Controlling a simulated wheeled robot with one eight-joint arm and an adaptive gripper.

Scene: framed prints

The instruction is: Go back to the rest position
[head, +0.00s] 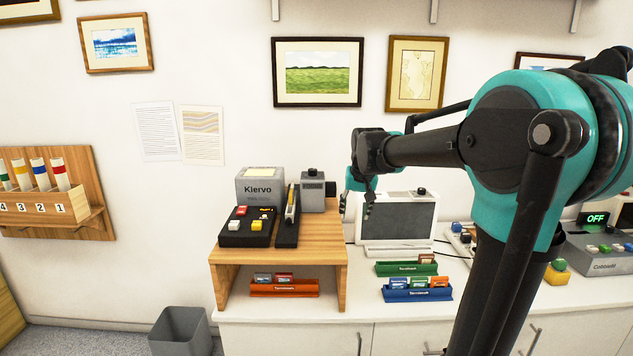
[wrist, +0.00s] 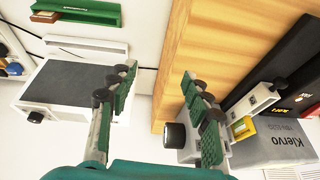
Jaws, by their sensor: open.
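My gripper (head: 357,192) is in front of the wall, just right of the wooden stand and beside the dark-screened monitor in the head view. In the wrist view my gripper (wrist: 160,85) shows its two green fingers wide apart with nothing between them. The wooden stand (wrist: 182,50) lies beyond the right finger, and the white-framed monitor (wrist: 68,83) lies beyond the left finger. My teal and black arm reaches in from the right and hides part of the counter.
The wooden stand (head: 335,245) carries a grey Kiervo device (head: 260,188). The monitor (head: 398,219) stands close by. Green (head: 406,268), blue (head: 417,294) and orange (head: 285,289) trays hold small blocks. A grey bin (head: 180,332) stands on the floor. Framed prints hang above.

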